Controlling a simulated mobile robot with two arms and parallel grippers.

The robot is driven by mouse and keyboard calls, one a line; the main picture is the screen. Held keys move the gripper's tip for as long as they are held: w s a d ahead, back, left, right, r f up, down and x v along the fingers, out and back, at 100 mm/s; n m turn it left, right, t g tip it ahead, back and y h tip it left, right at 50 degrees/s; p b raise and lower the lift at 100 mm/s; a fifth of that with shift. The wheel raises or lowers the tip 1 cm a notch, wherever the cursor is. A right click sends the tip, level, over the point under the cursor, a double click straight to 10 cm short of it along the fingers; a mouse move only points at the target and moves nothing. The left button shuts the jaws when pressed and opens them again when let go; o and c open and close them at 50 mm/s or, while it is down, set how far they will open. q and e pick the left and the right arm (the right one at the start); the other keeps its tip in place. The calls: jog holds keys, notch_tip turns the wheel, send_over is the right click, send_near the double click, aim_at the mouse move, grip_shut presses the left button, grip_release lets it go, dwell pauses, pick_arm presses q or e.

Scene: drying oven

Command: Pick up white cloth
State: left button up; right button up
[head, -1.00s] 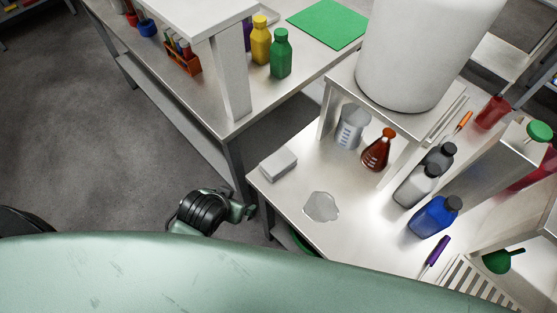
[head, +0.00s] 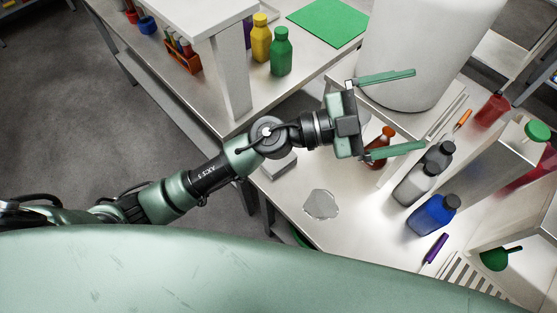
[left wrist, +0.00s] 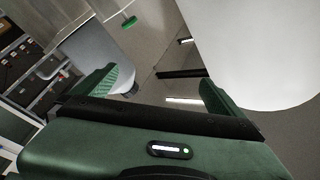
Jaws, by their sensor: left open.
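The white cloth (head: 282,168) is a small folded pad lying at the left corner of the metal bench in the head view. My left arm passes over it and hides part of it. My left gripper (head: 418,109) is open and empty, with its green fingers pointing right, in front of the big white cylinder. It is well to the right of the cloth in the picture. The left wrist view shows the open fingers (left wrist: 158,82) with nothing between them; I cannot make out the cloth there. My right gripper is not in view.
A clear puddle (head: 321,205) lies on the bench near the cloth. A brown flask (head: 380,137), a grey bottle (head: 416,187) and a blue bottle (head: 432,215) stand to the right. The white cylinder (head: 425,50) stands on a raised shelf close to the gripper.

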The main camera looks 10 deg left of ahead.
pick_arm(q)
notch_tip(320, 180, down, 6)
jog(key=s+d+m+g+y, duration=0.2)
jog(key=s+m+g, duration=0.1)
jog(key=m+g, duration=0.15)
jog(key=n+g+y, duration=0.2)
jog(key=y, duration=1.5)
send_over(279, 160)
jog(key=shift+m, duration=0.25)
notch_tip(279, 160, down, 20)
jog(key=shift+w+f, duration=0.1)
jog(key=shift+f, duration=0.05)
jog(key=shift+y, duration=0.3)
notch_tip(279, 160, down, 8)
jog(key=shift+w+a+r+p, duration=0.15)
jog(key=shift+r+p, duration=0.1)
jog(key=shift+p, duration=0.55)
jog(key=c, duration=1.1)
jog(key=shift+r, duration=0.1)
notch_tip(279, 160, up, 20)
jog(key=b, duration=0.2)
